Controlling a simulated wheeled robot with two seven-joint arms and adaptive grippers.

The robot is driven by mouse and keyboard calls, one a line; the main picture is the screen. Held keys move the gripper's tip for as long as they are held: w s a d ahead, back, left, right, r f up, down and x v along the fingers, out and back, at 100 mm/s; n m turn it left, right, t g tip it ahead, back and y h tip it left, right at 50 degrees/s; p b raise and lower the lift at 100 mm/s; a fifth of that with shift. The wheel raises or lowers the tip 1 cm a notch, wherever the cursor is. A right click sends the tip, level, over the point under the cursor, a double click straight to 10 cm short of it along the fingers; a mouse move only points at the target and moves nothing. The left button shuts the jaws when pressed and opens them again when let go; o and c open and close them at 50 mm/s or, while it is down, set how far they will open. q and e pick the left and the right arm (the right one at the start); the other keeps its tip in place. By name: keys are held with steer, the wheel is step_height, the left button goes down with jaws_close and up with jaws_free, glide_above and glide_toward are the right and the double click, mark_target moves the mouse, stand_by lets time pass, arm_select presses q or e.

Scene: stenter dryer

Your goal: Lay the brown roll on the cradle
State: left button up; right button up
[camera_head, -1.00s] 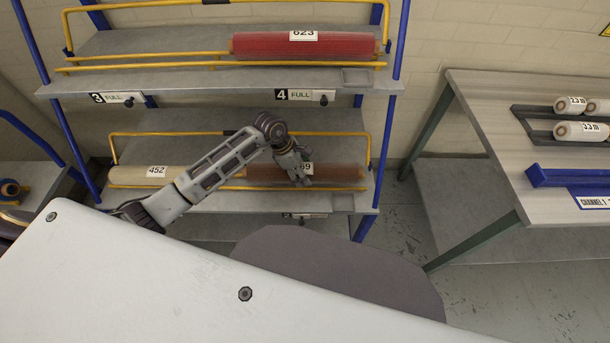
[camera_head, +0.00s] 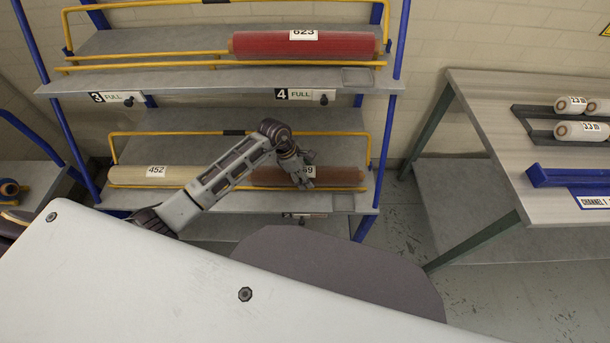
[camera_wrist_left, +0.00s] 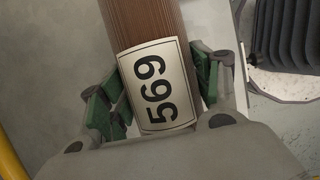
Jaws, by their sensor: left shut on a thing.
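The brown roll (camera_head: 338,177) is at the lower shelf of the rack, at its right half, in the head view. My left gripper (camera_head: 303,177) is shut around it near its middle, partly hiding its label. In the left wrist view the brown roll (camera_wrist_left: 143,20) runs between the green finger pads of my left gripper (camera_wrist_left: 158,95), with the label 569 between them. I cannot tell whether the roll touches the shelf. My right gripper is not in view. I cannot identify the cradle for certain.
A cream roll (camera_head: 135,175) labelled 452 lies left on the lower shelf (camera_head: 255,202). A red roll (camera_head: 275,46) lies on the upper shelf. A yellow rail (camera_head: 368,145) surrounds the lower shelf. A table (camera_head: 500,130) with white rolls (camera_head: 580,131) and a blue channel (camera_head: 565,178) stands right.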

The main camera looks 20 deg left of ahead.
arm_select(q)
steer(key=shift+f, duration=0.1)
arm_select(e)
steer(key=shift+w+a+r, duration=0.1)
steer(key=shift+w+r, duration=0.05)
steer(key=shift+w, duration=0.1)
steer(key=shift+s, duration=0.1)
arm_select(q)
steer(key=o, duration=1.2)
steer(key=shift+f, duration=0.1)
steer(key=shift+o, duration=1.6)
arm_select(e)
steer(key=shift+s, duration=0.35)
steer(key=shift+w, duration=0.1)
